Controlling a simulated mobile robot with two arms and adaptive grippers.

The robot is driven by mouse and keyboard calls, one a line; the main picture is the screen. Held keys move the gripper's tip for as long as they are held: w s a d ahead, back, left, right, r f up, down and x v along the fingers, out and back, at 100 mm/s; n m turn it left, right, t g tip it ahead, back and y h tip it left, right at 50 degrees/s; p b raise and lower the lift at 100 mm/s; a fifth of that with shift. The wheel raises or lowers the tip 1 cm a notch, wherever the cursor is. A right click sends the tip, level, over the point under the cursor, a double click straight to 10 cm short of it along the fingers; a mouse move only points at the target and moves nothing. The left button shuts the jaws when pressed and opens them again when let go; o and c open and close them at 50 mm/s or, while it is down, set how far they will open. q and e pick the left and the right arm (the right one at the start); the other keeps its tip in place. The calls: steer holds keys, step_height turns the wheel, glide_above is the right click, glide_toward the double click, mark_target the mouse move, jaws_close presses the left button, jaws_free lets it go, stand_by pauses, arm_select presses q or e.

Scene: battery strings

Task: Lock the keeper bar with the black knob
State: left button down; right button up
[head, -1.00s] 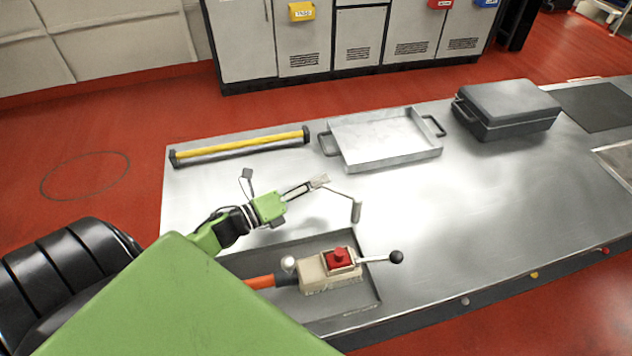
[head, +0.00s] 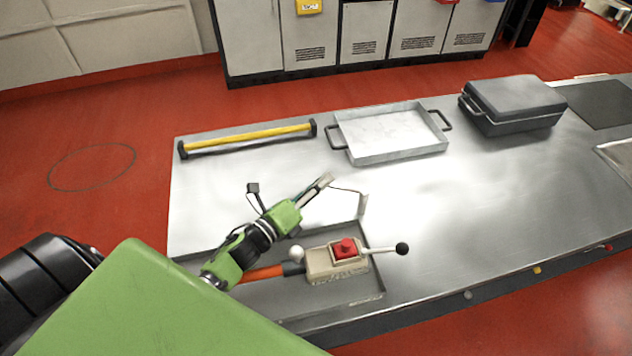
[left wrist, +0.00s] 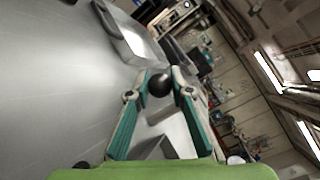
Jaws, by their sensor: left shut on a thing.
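My left gripper (head: 325,181) reaches in over the work table. In the left wrist view, its teal fingers (left wrist: 160,86) are shut on a round black knob (left wrist: 160,83). The fingers hide this knob in the head view. A thin bar (head: 345,190) runs from the fingertips to a short grey upright post (head: 362,204) near the recess's far corner. A beige box (head: 325,264) with a red button (head: 345,247) lies in the recess. Its pale lever ends in another black ball (head: 402,248), apart from my gripper. My right gripper is not in view.
The recess (head: 378,285) has a low grey rim. A metal tray (head: 390,160) with handles, a dark case (head: 515,118) and a yellow bar (head: 247,139) stand farther back. The table's middle right is clear.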

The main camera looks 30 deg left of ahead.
arm_select(q)
steer(key=c, duration=1.8)
jaws_free()
steer(key=shift+v, duration=3.8)
steer(key=shift+c, duration=0.4)
